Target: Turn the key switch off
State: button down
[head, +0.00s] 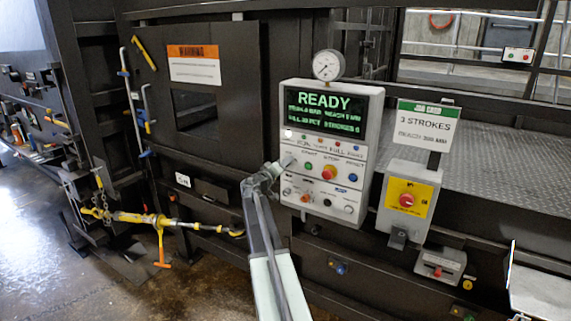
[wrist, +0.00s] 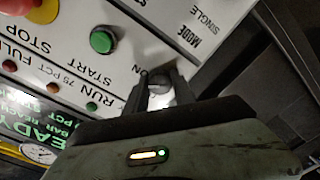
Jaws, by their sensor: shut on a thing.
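The key switch (wrist: 158,88) is a small round grey metal part on the white control panel (head: 362,130), next to a partly covered label ending in "N". In the wrist view my gripper (wrist: 160,78) has one finger on each side of it and is shut on it. The fingers and gripper body cover part of the switch, so its turned position cannot be told. In the head view my gripper (head: 278,167) reaches the panel's left edge, left of the green start button (head: 309,166), and hides the switch. The panel's screen reads READY.
The green start button (wrist: 101,41) and red stop button (wrist: 43,10) are close by in the wrist view. A yellow-backed red button box (head: 423,189) stands right of the panel. A yellow bar (head: 135,217) juts out at left. Floor at left is open.

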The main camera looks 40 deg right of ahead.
jog(key=shift+a+f+n, duration=0.1)
jog(key=shift+a+n, duration=0.05)
jog(key=shift+n, duration=4.75)
jog(key=c, duration=1.1)
grip_release()
jog(key=shift+w, duration=0.15)
jog(key=shift+o, duration=0.2)
